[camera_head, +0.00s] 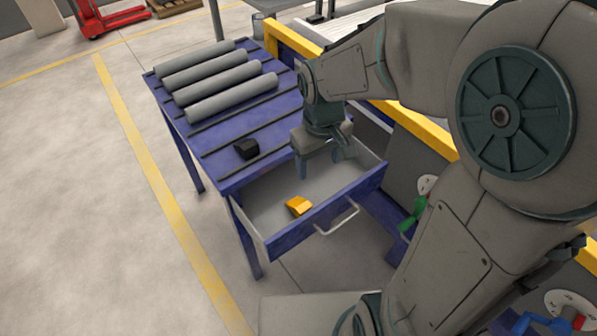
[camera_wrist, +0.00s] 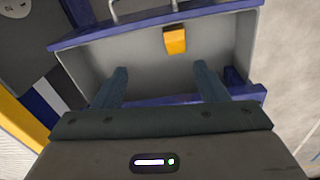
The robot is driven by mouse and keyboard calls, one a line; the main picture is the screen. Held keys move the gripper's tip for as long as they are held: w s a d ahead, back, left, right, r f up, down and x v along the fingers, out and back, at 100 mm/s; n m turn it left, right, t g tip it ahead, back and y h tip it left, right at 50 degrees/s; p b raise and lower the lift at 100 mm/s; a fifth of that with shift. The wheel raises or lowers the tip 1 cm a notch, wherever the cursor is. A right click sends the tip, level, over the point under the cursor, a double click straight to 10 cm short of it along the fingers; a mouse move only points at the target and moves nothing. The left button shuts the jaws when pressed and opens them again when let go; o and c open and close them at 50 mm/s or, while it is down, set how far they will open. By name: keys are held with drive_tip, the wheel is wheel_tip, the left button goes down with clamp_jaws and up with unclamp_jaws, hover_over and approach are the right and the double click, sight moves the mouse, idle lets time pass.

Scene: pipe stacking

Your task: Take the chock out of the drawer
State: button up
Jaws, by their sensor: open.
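The yellow-orange chock (camera_head: 299,205) lies in the open drawer (camera_head: 265,212), near its front panel. In the wrist view the chock (camera_wrist: 175,40) sits near the drawer's handle side, beyond my fingertips. My gripper (camera_head: 325,160) is above the back part of the drawer, behind the chock and apart from it. Its two fingers (camera_wrist: 160,72) are spread, with nothing between them. The drawer's blue front with its metal handle (camera_head: 339,221) faces the lower right in the head view.
The blue table (camera_head: 215,140) above the drawer holds several grey pipes (camera_head: 215,80) and a black chock (camera_head: 246,149). A yellow rail (camera_head: 425,130) runs behind my arm. Open floor (camera_head: 80,200) lies to the left, with yellow lines.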

wheel_tip(320, 180, down, 6)
drive_tip(key=w+a+n+b, duration=0.1)
drive_tip(key=w+a+b, duration=0.1)
drive_tip(key=a, duration=0.1)
drive_tip(key=b, duration=0.2)
hover_over(301, 203)
drive_tip(key=shift+g, duration=0.3)
drive_tip(key=f, duration=0.8)
drive_tip(key=shift+s+d, duration=0.15)
drive_tip(key=shift+d, duration=0.15)
drive_tip(key=shift+a+f+b, duration=0.2)
drive_tip(key=shift+f+b, duration=0.4)
drive_tip(key=shift+f, duration=0.9)
drive_tip(key=shift+a+f+b, duration=0.15)
drive_tip(key=shift+f+b, duration=0.45)
drive_tip(key=shift+f, duration=0.9)
drive_tip(key=c, duration=1.1)
